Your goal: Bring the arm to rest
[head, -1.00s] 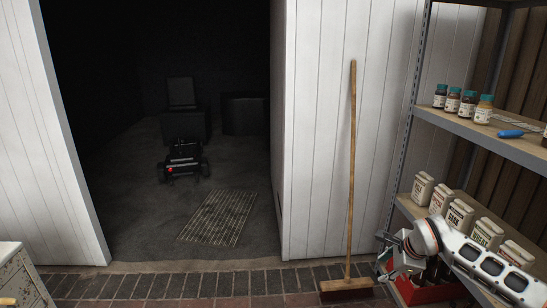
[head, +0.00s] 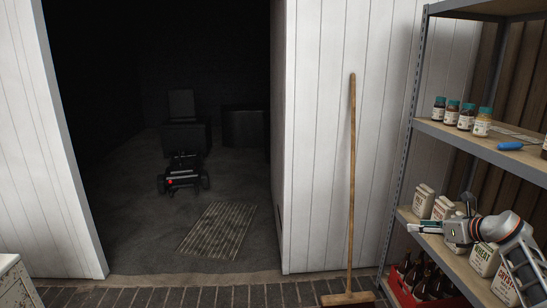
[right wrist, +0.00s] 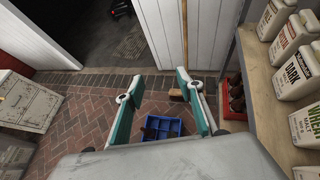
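My right arm comes in from the right in the head view, in front of the shelf. Its gripper (head: 424,228) points left, near the lower shelf board with the cartons. In the right wrist view the two teal-lined fingers of the right gripper (right wrist: 157,84) stand apart, with nothing between them. A blue divided crate (right wrist: 160,128) shows on the floor beyond them. My left gripper is not in view.
The shelf rack (head: 480,140) at right bears several small bottles and cartons (head: 485,258). A red crate (head: 405,290) of bottles stands below. A broom (head: 351,190) leans on the white wall. A doorway opens left. A worn cabinet (right wrist: 25,105) stands at left in the wrist view.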

